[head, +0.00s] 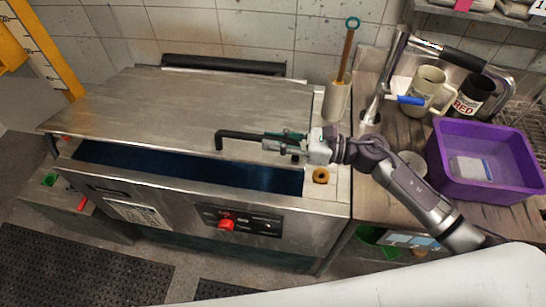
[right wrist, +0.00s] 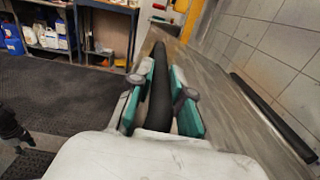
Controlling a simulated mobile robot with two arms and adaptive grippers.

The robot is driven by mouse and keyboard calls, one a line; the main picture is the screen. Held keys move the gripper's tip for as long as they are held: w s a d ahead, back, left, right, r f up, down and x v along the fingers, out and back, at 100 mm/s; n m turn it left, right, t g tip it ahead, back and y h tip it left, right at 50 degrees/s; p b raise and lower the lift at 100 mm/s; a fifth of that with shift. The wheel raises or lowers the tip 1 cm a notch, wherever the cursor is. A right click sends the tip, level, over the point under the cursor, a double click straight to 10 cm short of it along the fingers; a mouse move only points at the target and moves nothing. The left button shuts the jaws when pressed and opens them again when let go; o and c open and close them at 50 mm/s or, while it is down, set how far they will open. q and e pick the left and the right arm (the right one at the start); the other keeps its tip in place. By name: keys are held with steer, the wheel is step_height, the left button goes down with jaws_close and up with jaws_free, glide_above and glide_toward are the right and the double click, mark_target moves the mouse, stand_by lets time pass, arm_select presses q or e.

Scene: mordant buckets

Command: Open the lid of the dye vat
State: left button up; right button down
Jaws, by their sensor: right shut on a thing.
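The dye vat (head: 160,200) is a steel box with a flat metal lid (head: 190,100). The lid is raised a little at its front edge, and a dark blue interior (head: 190,170) shows through the gap. My right gripper (head: 285,142) is shut on the black bar handle (head: 232,134) at the lid's front edge. In the right wrist view the handle (right wrist: 160,90) lies between the teal-padded fingers (right wrist: 160,100). My left gripper is not seen.
A red knob (head: 226,225) sits on the vat's front panel. To the right, a counter holds a purple tub (head: 485,160), a beige mug (head: 428,90) and a tap (head: 385,80). A holder with a wooden-handled tool (head: 337,100) stands at the vat's back right corner.

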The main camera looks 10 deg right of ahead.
steer(key=w+d+r+p, duration=0.1)
steer(key=w+r, duration=0.2)
steer(key=r, duration=0.3)
steer(key=w+d+r+m, duration=0.1)
steer(key=w+r, duration=0.3)
steer(key=r, duration=0.3)
steer(key=shift+w+d+p, duration=0.2)
steer(key=shift+d+p, duration=0.05)
steer(key=shift+p, duration=0.1)
steer(key=shift+f, duration=0.1)
